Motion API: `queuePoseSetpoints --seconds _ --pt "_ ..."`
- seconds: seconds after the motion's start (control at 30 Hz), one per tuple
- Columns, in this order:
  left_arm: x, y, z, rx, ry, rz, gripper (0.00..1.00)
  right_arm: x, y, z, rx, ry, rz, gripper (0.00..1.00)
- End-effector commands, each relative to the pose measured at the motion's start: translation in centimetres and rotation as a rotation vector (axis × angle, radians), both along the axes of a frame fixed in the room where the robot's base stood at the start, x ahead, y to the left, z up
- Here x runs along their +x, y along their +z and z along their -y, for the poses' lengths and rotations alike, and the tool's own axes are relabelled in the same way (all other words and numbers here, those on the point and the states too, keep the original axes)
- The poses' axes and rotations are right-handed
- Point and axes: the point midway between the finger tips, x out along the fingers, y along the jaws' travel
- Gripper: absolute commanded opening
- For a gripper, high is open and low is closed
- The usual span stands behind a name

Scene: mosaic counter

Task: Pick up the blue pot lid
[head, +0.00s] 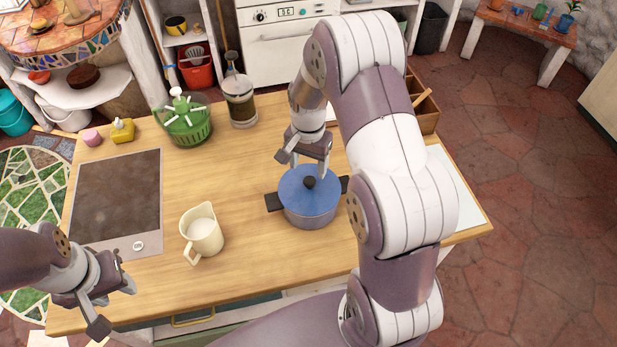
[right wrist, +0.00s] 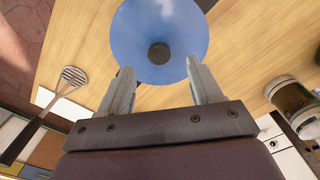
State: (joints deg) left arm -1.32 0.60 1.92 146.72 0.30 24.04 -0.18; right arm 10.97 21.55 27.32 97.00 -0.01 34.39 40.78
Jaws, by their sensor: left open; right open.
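Whether a finger touches the lid I cannot tell. My left gripper (head: 115,305) is open and empty at the counter's front left.
A cream milk jug (head: 203,236) stands left of the pot. A black cooktop (head: 116,197) lies further left. A green salad spinner (head: 184,122) and a glass jar (head: 240,105) stand at the back. A slotted spatula (right wrist: 66,86) shows in the right wrist view.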

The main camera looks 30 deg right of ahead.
Motion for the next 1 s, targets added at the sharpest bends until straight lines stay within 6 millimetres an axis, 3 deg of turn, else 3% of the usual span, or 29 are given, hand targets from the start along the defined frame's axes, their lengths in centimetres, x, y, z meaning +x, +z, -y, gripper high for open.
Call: queuePoseSetpoints --seconds 0.17,0.3,0.43,0.67,0.77,0.87,0.9,1.0 --pt "0.0 1.0 0.0 0.0 0.0 0.0 0.43 0.0 -2.0 0.0 0.0 0.002 0.0 0.65" --pt "0.0 3.1 0.0 0.0 0.0 0.001 0.43 -0.2 -4.2 0.3 0.001 0.002 -0.002 0.65" --pt "0.0 3.4 0.0 0.0 0.0 0.001 0.43 -0.1 -6.5 0.4 0.0 0.003 0.001 0.65" --pt "0.0 3.2 0.0 0.0 0.0 0.001 0.43 0.0 -7.1 0.4 -0.001 0.004 0.005 0.65" --pt "0.0 3.2 0.0 0.0 0.0 0.001 0.43 0.0 -7.1 0.4 -0.001 0.004 0.005 0.39" --pt "0.0 3.2 0.0 0.0 0.0 0.001 0.43 0.0 -7.1 0.4 -0.001 0.004 0.005 0.06" --pt "0.0 3.2 0.0 0.0 0.0 0.001 0.43 0.0 -7.1 0.4 -0.001 0.004 0.005 0.0" --pt "0.0 3.2 0.0 0.0 0.0 0.001 0.43 0.0 -7.0 0.4 -0.001 0.004 0.005 0.0"
